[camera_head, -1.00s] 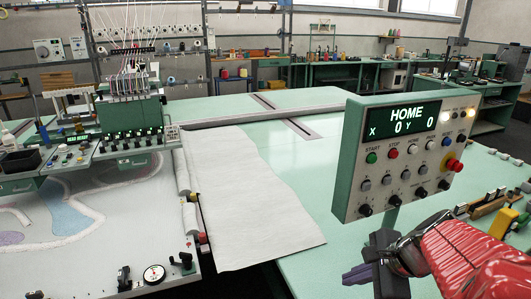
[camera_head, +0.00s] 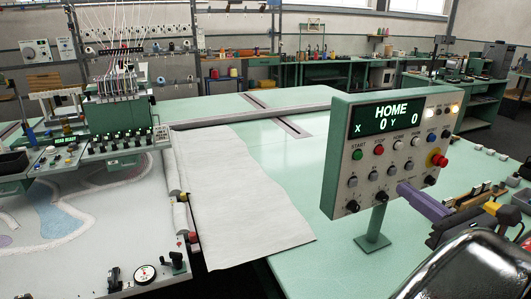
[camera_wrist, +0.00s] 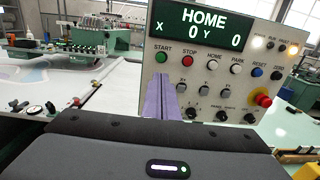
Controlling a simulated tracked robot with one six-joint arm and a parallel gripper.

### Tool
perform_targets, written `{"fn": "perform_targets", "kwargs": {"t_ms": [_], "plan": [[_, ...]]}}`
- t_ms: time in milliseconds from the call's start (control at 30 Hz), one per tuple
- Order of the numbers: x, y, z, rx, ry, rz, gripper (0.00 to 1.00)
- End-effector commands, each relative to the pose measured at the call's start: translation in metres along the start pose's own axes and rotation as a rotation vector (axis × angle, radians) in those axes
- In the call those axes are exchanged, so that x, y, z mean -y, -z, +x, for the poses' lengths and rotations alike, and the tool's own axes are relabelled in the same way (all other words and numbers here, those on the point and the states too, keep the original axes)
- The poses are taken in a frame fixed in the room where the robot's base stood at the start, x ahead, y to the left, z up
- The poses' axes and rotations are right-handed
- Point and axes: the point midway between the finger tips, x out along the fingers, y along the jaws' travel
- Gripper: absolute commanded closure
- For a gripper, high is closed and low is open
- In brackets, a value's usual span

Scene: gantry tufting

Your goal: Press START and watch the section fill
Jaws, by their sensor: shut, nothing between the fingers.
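The green control box (camera_head: 335,165) stands on a post, its display (camera_head: 388,116) reading HOME, X 0, Y 0. Its green START button (camera_head: 357,155) is at the upper left of the button rows, beside the red STOP button (camera_head: 379,151). The START button also shows in the wrist view (camera_wrist: 162,57). My gripper (camera_head: 402,187) is shut and empty in front of the box's lower right in the head view. In the wrist view its purple fingers (camera_wrist: 160,83) point up at the panel, tips just below START and seemingly apart from it. The tufting bed (camera_head: 100,245) carries blue and pink-grey patches with white outlines.
The tufting head (camera_head: 125,112) with threads stands at the left. A red emergency knob (camera_head: 438,160) sits at the panel's right. Tools lie on the right, and benches line the back.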

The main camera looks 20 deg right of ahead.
Motion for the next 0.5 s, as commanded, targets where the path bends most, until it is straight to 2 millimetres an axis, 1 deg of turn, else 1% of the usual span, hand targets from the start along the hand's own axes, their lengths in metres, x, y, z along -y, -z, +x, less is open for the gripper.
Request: {"fn": "perform_targets", "kwargs": {"t_ms": [333, 500], "plan": [[0.0005, -0.0004, 0.0001, 0.001, 0.002, 0.000, 1.00], [0.0004, -0.0003, 0.0061, 0.001, 0.001, -0.001, 1.00]]}}
